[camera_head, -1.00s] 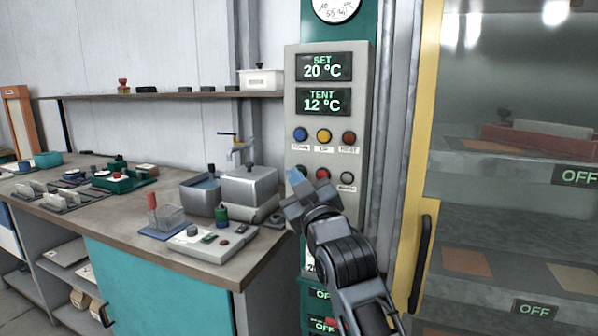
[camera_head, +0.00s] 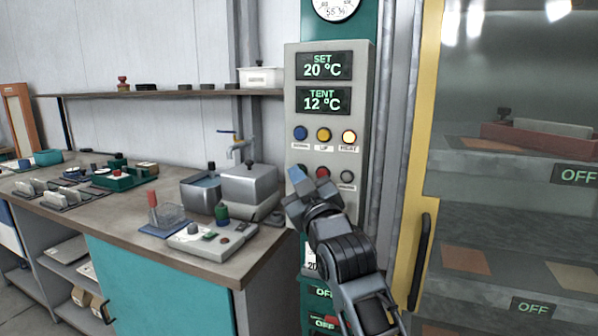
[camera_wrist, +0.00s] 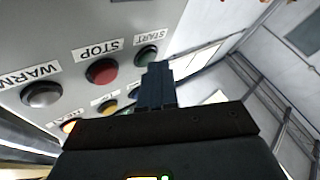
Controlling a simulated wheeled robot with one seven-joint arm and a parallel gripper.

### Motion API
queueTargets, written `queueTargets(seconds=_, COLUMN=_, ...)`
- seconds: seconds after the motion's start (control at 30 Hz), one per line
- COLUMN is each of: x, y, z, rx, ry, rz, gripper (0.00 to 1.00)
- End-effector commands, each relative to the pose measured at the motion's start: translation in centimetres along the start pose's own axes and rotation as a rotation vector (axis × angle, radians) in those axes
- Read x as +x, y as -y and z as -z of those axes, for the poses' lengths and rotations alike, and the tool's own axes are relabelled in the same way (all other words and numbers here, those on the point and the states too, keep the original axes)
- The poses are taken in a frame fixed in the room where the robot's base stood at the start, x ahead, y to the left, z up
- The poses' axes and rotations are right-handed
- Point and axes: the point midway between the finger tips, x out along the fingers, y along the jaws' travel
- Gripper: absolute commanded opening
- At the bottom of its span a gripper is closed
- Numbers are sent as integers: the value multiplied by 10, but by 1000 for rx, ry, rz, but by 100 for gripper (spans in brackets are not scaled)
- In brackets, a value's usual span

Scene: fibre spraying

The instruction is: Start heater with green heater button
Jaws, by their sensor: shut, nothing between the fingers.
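The grey control panel (camera_head: 295,110) shows SET 20 °C and TENT 12 °C. The green START button (camera_wrist: 147,55) is mostly hidden by my gripper in the head view but shows in the wrist view. My gripper (camera_wrist: 157,72), with blue fingertips, is shut and empty right by this button; I cannot tell whether it touches. It also shows in the head view (camera_head: 297,176). The HEAT lamp (camera_head: 349,137) at the upper right of the panel glows bright.
Blue (camera_head: 301,133) and yellow (camera_head: 324,135) buttons are above. A bench (camera_head: 240,268) with boxes and a small device stands left. A yellow-framed glass cabinet (camera_head: 433,80) with a black handle (camera_head: 420,260) stands right, its shelf displays reading OFF.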

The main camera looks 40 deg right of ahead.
Motion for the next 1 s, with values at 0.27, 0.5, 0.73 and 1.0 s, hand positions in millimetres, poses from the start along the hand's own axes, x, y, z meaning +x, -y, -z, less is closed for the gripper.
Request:
queueTargets(seconds=0.27, x=1, y=-1, z=-1, rx=1, ry=0, rz=-1, gripper=0)
queueTargets(seconds=0.5, x=0, y=0, z=-1, rx=0, ry=1, rz=-1, gripper=0)
queueTargets(seconds=0.73, x=-8, y=5, z=4, rx=-1, ry=0, rz=0, gripper=0)
queueTargets(seconds=1.0, x=-11, y=7, z=7, rx=0, ry=1, rz=-1, gripper=0)
